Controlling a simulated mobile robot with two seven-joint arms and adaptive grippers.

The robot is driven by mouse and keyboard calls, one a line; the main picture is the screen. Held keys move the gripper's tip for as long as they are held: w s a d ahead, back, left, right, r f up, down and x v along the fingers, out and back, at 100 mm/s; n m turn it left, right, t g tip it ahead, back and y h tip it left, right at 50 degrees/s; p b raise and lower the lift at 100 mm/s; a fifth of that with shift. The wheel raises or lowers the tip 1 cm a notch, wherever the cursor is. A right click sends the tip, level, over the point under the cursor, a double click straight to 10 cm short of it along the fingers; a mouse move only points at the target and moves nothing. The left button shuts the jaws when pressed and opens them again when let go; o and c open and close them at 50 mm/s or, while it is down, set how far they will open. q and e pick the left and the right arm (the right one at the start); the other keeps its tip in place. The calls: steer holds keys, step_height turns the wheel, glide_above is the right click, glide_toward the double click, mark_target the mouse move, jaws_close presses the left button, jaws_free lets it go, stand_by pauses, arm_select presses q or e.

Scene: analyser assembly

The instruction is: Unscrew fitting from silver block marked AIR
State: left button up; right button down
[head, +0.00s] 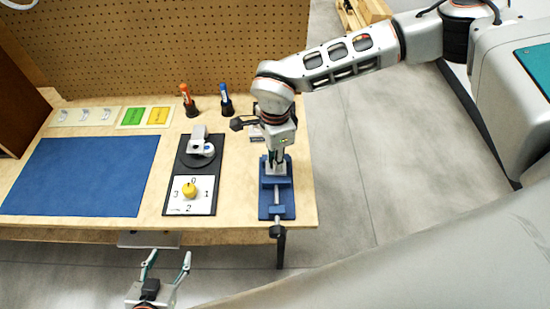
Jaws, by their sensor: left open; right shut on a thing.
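My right gripper (276,163) reaches down from above over a blue vise (268,203) at the right edge of the wooden table. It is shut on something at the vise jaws. A pale silver piece (277,171) shows there, probably the silver block. The AIR marking cannot be read, and the fitting is hidden or too small to make out under my gripper. My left gripper (168,262) is open and empty, in front of the table's front edge at the bottom of the picture.
A blue mat (80,176) covers the table's left side. A black panel (178,165) with a grey device and a yellow knob (189,190) lies in the middle. Orange (186,94) and blue (225,95) markers stand at the back before a pegboard (170,45).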

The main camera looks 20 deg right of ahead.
steer(key=n, duration=0.4)
steer(key=shift+p, duration=0.35)
steer(key=c, duration=1.2)
jaws_free()
steer(key=shift+r, duration=0.15)
steer(key=shift+r+p, duration=0.85)
steer(key=shift+r, duration=0.45)
steer(key=shift+r+p, duration=0.3)
steer(key=shift+r, duration=0.8)
